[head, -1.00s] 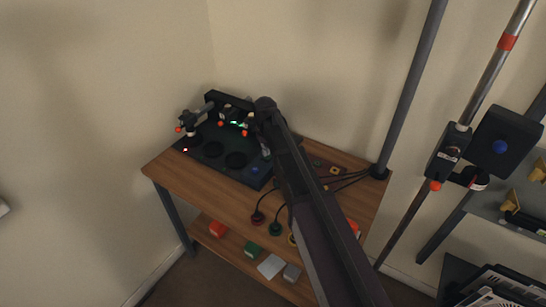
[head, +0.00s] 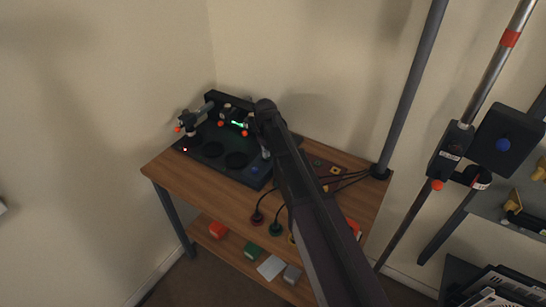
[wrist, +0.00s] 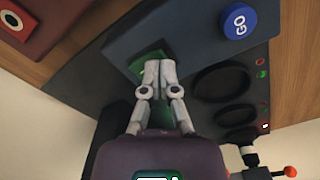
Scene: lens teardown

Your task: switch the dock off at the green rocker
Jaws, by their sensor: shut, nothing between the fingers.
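The dock (head: 222,168) is a dark panel with round wells on the wooden table in the head view. It also shows in the wrist view (wrist: 190,60). The green rocker (wrist: 150,59) is on the dock, partly covered by my fingertips. My gripper (wrist: 160,66) is shut and empty, its two fingertips together over the rocker. I cannot tell whether they touch it or which way it is tilted. In the head view my arm hides the rocker.
A red button panel (wrist: 28,16) lies at the upper left of the wrist view. Clamp-like fixtures (head: 190,121) rise at the dock's back.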

